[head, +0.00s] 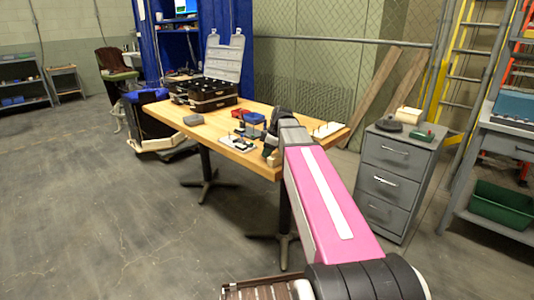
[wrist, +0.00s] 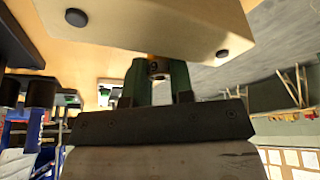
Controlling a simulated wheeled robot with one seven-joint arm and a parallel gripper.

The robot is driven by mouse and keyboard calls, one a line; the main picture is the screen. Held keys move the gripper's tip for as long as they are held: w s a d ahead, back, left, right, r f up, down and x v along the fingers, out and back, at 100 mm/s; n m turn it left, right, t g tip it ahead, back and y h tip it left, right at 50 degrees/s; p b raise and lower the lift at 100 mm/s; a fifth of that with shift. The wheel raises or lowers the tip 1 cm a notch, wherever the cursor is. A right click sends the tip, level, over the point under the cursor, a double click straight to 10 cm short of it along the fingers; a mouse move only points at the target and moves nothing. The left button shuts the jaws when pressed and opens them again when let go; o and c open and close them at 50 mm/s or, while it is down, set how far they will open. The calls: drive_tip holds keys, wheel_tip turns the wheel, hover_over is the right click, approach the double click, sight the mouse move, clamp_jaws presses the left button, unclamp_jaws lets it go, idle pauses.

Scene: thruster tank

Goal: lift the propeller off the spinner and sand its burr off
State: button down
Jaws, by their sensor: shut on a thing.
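My gripper (wrist: 158,90) is in the middle of the wrist view, with green-sided fingers, shut on a small grey part (wrist: 157,69) with a round dark opening. Too little of this part shows to tell whether it is the propeller. A pale block (wrist: 150,22) with dark round feet fills the top of the wrist view, very close to the fingers; whether they touch I cannot tell. In the head view my gripper (head: 280,122) is over the table's near right part, and the arm hides much there. I cannot make out the spinner or a burr.
The wooden table (head: 222,137) holds an open black case (head: 208,99), a grey block (head: 193,120), small red and blue items (head: 254,119) and a white board with pegs (head: 326,130). A grey drawer cabinet (head: 392,180) stands to the right. The floor at left is clear.

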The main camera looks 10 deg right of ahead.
drive_tip(key=shift+w+a+r, duration=0.2)
drive_tip(key=shift+w+r, duration=0.05)
drive_tip(key=shift+r, duration=0.55)
drive_tip(key=shift+w+a+r, duration=0.15)
drive_tip(key=shift+w+r, duration=0.1)
drive_tip(key=shift+r, duration=0.6)
drive_tip(key=shift+w+a+r, duration=0.2)
drive_tip(key=shift+w+r, duration=0.05)
drive_tip(key=shift+r, duration=0.55)
drive_tip(key=shift+s+r+m, duration=0.25)
drive_tip(key=shift+r+m, duration=0.05)
drive_tip(key=shift+m, duration=0.1)
drive_tip(key=s+d+r+m+t+h, duration=0.2)
drive_tip(key=s+r+m+h, duration=0.35)
drive_tip(key=r+m, duration=0.9)
drive_tip(key=w+a+f+n+g+y, duration=0.1)
drive_tip(key=w+a+f+n+y, duration=0.2)
drive_tip(key=a+f+n+y, duration=0.6)
drive_tip(key=w+d+f+n+h, duration=0.1)
drive_tip(key=w+d+f, duration=0.1)
drive_tip(key=w+d+f+n+h, duration=0.1)
drive_tip(key=w+d+f+n, duration=0.1)
drive_tip(key=f, duration=0.1)
drive_tip(key=w+d+f+n+h, duration=0.1)
drive_tip(key=w+d+f, duration=0.1)
drive_tip(key=shift+w+d+f+n+h, duration=0.15)
drive_tip(key=shift+d+f+n+h, duration=0.1)
drive_tip(key=shift+d+n, duration=0.15)
drive_tip(key=shift+d+f, duration=0.1)
drive_tip(key=shift+f, duration=1.9)
